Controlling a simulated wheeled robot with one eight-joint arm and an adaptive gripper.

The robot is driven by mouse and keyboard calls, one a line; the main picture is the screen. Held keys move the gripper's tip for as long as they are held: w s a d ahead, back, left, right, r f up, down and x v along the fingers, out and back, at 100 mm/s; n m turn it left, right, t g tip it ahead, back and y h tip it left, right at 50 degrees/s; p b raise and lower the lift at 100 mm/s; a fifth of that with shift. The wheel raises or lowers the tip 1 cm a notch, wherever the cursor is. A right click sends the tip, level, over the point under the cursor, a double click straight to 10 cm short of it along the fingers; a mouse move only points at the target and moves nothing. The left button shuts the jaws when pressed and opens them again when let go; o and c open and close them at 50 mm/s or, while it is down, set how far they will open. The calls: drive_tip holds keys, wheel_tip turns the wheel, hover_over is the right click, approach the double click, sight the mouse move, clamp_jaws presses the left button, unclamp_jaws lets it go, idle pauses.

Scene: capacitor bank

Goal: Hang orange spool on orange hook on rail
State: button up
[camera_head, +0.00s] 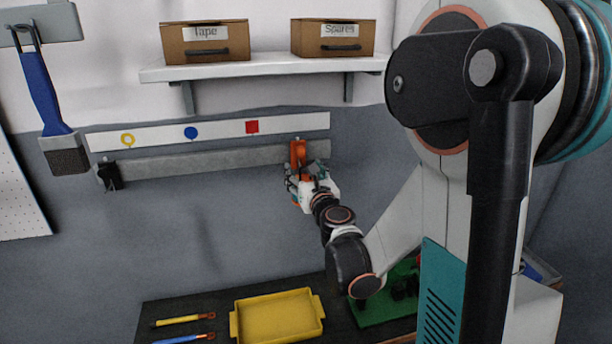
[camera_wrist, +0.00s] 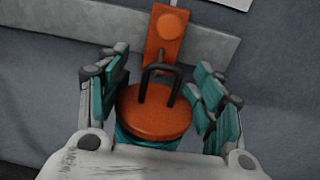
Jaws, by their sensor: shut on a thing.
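The orange hook (camera_head: 298,150) is fixed on the grey rail (camera_head: 215,162), near its right end. In the wrist view the hook (camera_wrist: 166,42) is an upright orange plate with a round orange knob. My gripper (camera_wrist: 158,95) is shut on the orange spool (camera_wrist: 155,118), with teal finger pads on both sides of it. A dark loop stands up from the spool's round top and overlaps the lower part of the hook plate in the picture. I cannot tell whether the loop touches the hook. In the head view my gripper (camera_head: 303,180) is just below the hook and mostly hides the spool.
A white strip (camera_head: 215,132) with yellow, blue and red marks runs above the rail. A black clip (camera_head: 109,175) hangs at the rail's left end. A shelf (camera_head: 265,67) with two boxes is above. A yellow tray (camera_head: 277,316) and tools lie on the bench below.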

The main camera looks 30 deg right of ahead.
drive_tip(key=shift+x, duration=1.65)
drive_tip(key=shift+w+d+f, duration=0.1)
drive_tip(key=shift+w+f, duration=0.1)
drive_tip(key=shift+f, duration=0.2)
drive_tip(key=shift+w+d+f+b, duration=0.1)
drive_tip(key=shift+w+f+b, duration=0.15)
drive_tip(key=shift+b, duration=0.4)
drive_tip(key=shift+w, duration=0.15)
drive_tip(key=o, duration=1.8)
